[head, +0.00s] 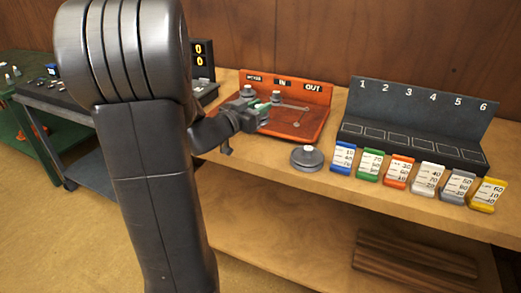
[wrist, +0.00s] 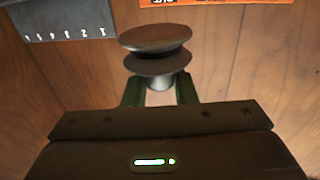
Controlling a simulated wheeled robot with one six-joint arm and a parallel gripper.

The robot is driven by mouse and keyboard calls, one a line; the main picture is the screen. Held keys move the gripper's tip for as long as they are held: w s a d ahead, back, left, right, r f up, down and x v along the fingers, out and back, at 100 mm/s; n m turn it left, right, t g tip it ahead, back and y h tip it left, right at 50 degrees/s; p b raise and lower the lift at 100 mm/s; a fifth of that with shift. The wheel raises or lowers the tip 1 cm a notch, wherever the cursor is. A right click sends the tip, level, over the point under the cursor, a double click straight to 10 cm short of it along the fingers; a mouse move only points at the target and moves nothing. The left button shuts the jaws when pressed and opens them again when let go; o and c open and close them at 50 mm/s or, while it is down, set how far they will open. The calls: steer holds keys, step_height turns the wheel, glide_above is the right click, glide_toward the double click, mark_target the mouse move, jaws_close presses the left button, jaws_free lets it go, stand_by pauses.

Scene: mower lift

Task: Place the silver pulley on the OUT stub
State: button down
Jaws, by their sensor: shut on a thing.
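My gripper (head: 262,107) is over the left part of the orange panel board (head: 318,92), whose back wall carries the IN and OUT labels. Its green fingers (wrist: 160,92) are shut on the hub of a silver-grey pulley (wrist: 157,50), seen as two stacked discs in the wrist view. In the head view the pulley is small and cannot be told apart surely from the silver knobs beside the fingers. The OUT label (head: 313,88) is at the right of the board. A small stub with a thin rod (head: 297,124) shows on the board's floor below it.
A dark numbered rack (head: 415,115) stands behind several coloured label blocks (head: 398,170). My arm hides the left.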

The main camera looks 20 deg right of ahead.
step_height(320, 180, down, 10)
steer(key=shift+r+b, duration=0.2)
steer(key=shift+b, duration=1)
steer(key=shift+f, duration=0.15)
steer(key=shift+f, duration=0.15)
steer(key=c, duration=1.2)
jaws_free()
steer(key=shift+o, duration=0.2)
